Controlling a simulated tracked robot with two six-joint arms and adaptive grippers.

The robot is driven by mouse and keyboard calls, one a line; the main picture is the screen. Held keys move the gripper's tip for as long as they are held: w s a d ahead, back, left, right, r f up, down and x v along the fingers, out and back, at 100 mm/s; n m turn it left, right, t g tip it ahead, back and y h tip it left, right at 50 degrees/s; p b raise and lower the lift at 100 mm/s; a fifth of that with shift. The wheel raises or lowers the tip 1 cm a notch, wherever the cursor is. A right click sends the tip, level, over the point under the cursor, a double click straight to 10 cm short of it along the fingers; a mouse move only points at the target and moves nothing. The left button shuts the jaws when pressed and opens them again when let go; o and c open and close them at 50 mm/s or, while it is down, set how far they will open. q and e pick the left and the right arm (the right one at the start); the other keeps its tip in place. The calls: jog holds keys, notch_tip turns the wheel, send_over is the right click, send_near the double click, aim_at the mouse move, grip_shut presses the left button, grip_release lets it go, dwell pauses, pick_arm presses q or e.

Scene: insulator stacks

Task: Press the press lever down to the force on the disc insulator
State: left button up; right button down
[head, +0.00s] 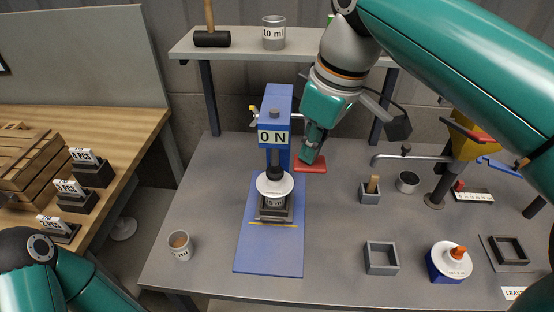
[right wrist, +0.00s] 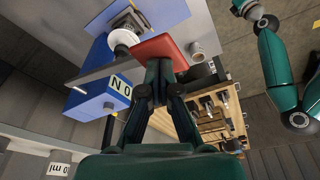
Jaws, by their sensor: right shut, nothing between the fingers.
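The blue press (head: 282,105) stands on the grey table with a "0 N" sign (head: 273,137) on its front. A white disc insulator (head: 275,187) sits beneath its ram, in a dark holder (head: 273,214). The press lever has a red pad (head: 316,168) to the right of the press; it also shows in the right wrist view (right wrist: 158,46). My right gripper (head: 308,155) is shut and empty, its tips at the pad's upper side. Whether they touch it I cannot tell. My left gripper is out of view; only my left arm shows at lower left.
A shelf (head: 240,49) behind holds a mallet (head: 211,38) and a "10 ml" cup (head: 274,33). A cup (head: 180,245) stands at front left. A grey square tray (head: 381,258) and a blue-and-white pot (head: 449,262) stand at front right. Table between press and tray is clear.

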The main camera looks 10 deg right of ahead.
aim_at(310, 168)
jog(key=shift+f, duration=0.15)
jog(key=shift+s+f, duration=0.1)
jog(key=shift+f, duration=0.1)
jog(key=shift+s+f+b, duration=0.15)
jog(key=shift+f+b, duration=0.25)
jog(key=shift+f, duration=0.25)
dwell(0.9)
jog(key=shift+a+f, duration=0.1)
jog(key=shift+f, duration=0.15)
jog(key=shift+s+f+b, duration=0.2)
jog(key=shift+f+b, duration=0.2)
jog(key=shift+f, duration=0.35)
dwell(0.8)
jog(key=shift+s+f+b, duration=0.15)
jog(key=shift+f+b, duration=0.55)
jog(key=shift+f, duration=1.3)
dwell(1.7)
jog(key=shift+a+r, duration=0.1)
